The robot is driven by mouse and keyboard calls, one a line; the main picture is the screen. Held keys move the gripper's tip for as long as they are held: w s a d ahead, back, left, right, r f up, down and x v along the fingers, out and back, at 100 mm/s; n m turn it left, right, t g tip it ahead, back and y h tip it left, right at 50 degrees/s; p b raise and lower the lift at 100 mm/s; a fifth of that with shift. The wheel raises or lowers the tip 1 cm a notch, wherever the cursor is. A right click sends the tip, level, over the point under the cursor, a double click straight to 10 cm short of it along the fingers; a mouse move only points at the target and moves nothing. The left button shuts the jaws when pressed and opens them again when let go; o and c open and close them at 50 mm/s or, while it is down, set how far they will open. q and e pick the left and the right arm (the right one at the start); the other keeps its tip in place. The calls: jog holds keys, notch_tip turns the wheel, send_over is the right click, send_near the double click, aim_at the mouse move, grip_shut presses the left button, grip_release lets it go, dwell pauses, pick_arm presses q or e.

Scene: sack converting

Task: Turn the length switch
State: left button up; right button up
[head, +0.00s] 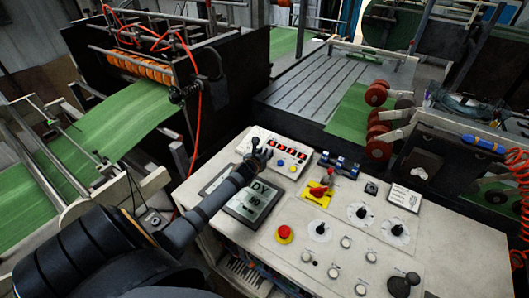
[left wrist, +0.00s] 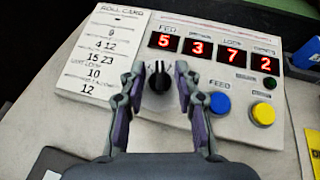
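A black rotary knob (left wrist: 158,82) with a light pointer mark on top sits on a sloped white control box (left wrist: 140,45), which also shows in the head view (head: 291,168). I take it for the length switch; its label is too blurred to read. In the left wrist view my left gripper (left wrist: 160,72) is open, one finger on each side of the knob, with a small gap visible at both sides. In the head view the gripper (head: 261,150) hangs over the box's left part and hides the knob. My right gripper is in neither view.
Right of the knob are red digit displays (left wrist: 205,50), a blue button (left wrist: 220,103) and a yellow button (left wrist: 262,113). The console (head: 450,262) carries a red button (head: 284,232) and several knobs.

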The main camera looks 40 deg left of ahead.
pick_arm(q)
grip_shut()
jog(key=shift+n+y, duration=0.3)
jog(key=shift+y, duration=0.1)
jog(key=shift+d+n+g+y, duration=0.15)
jog(key=shift+n+g+y, duration=0.15)
jog(key=shift+n+y, duration=0.3)
jog(key=shift+w+d+n+g+y, duration=0.1)
jog(key=shift+n+g+y, duration=0.65)
jog(key=shift+n, duration=0.45)
jog(key=shift+d+n+g+y, duration=0.1)
jog(key=shift+n+g+y, duration=0.65)
jog(key=shift+n, duration=0.45)
grip_release()
jog(key=shift+a, duration=0.1)
